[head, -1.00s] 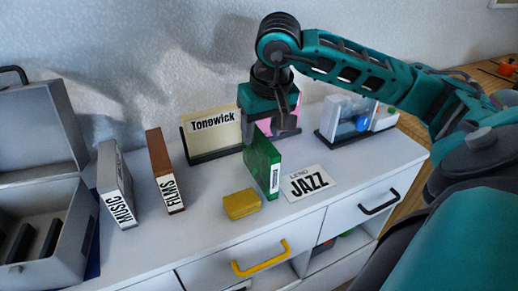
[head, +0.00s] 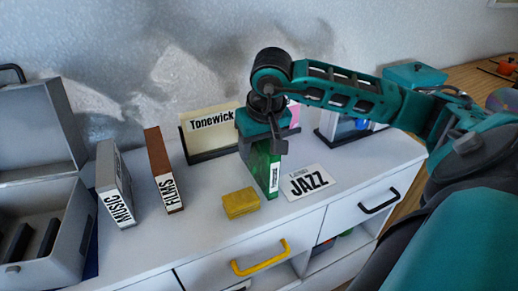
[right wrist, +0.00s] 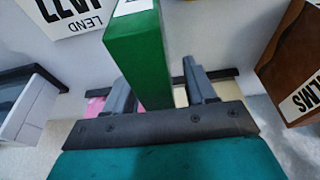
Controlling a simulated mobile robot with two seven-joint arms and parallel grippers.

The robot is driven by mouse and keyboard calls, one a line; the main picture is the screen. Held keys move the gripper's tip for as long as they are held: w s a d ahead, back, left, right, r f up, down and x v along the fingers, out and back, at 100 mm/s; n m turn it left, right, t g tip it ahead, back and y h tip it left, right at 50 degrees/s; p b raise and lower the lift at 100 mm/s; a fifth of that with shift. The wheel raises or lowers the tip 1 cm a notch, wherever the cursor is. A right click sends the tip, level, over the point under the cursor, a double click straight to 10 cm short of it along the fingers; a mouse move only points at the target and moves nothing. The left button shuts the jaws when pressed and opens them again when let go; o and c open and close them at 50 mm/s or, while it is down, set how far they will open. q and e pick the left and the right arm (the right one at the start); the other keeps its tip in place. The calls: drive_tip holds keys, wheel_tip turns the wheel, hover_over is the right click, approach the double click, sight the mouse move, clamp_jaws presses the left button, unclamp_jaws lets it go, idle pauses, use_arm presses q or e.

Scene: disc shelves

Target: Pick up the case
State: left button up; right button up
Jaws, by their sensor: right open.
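A green case (head: 265,169) with a white label stands upright on the white cabinet top, between a yellow block and the JAZZ card. My right gripper (head: 265,146) is right above it, pointing down, its fingers at the top of the case. In the right wrist view the green case (right wrist: 140,55) lies between the two open fingers (right wrist: 160,92), with a visible gap on the right finger's side. Whether the left finger touches the case is hard to tell. My left gripper is not in view.
A yellow block (head: 241,203), a JAZZ card (head: 307,182), a brown FILMS case (head: 164,170) and a grey MUSIC case (head: 114,184) are nearby. A Tonewick sign (head: 212,130) stands behind. An open grey box (head: 45,235) is at the left.

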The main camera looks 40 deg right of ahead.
drive_tip(key=shift+f+b, duration=0.25)
drive_tip(key=shift+b, duration=0.05)
idle(0.4)
clamp_jaws()
idle(0.3)
